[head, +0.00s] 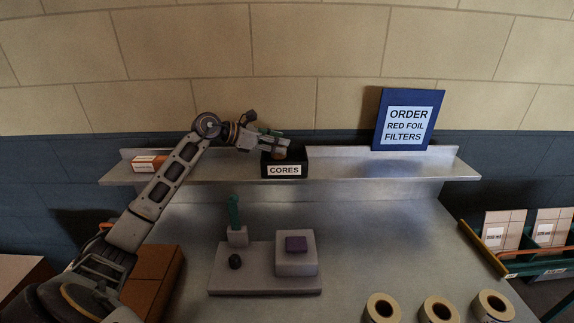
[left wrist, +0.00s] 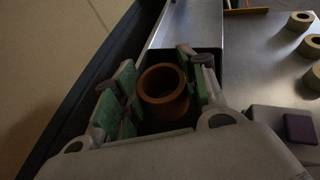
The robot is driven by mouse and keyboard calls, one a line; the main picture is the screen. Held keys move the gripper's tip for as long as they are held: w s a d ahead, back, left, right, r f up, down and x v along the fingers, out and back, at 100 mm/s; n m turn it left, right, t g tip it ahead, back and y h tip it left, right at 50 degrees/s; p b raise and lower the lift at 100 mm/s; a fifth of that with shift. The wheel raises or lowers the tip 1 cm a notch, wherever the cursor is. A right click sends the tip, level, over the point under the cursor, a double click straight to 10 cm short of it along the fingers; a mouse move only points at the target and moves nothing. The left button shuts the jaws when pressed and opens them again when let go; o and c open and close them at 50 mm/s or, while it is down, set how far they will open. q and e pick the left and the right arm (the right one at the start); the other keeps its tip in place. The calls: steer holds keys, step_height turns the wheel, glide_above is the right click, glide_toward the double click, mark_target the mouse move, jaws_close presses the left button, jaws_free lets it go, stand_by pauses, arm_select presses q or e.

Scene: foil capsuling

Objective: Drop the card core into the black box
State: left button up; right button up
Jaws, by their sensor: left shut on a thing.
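The black box (head: 267,169), labelled CORES, stands on the metal shelf at the back. My left gripper (head: 278,146) reaches over the box from the left, just above its opening. It is shut on the card core (head: 280,155), a short brown tube. In the left wrist view, the card core (left wrist: 164,91) sits between the green-padded fingers of my left gripper (left wrist: 160,78), its round open end facing the camera. I cannot tell whether the core's lower edge is inside the box or just above it. My right gripper is not in view.
Below are a grey fixture (head: 265,285) with a green-handled tool (head: 234,212) and purple block (head: 296,244). Several tape-like rolls (head: 439,310) stand front right.

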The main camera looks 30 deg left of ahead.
arm_select(q)
steer(key=shift+f, duration=0.1)
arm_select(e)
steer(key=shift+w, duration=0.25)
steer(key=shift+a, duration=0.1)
arm_select(q)
steer(key=o, duration=0.7)
steer(key=shift+o, duration=0.6)
steer(key=v, duration=1.2)
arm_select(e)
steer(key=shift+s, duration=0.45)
arm_select(q)
steer(key=shift+s, duration=0.1)
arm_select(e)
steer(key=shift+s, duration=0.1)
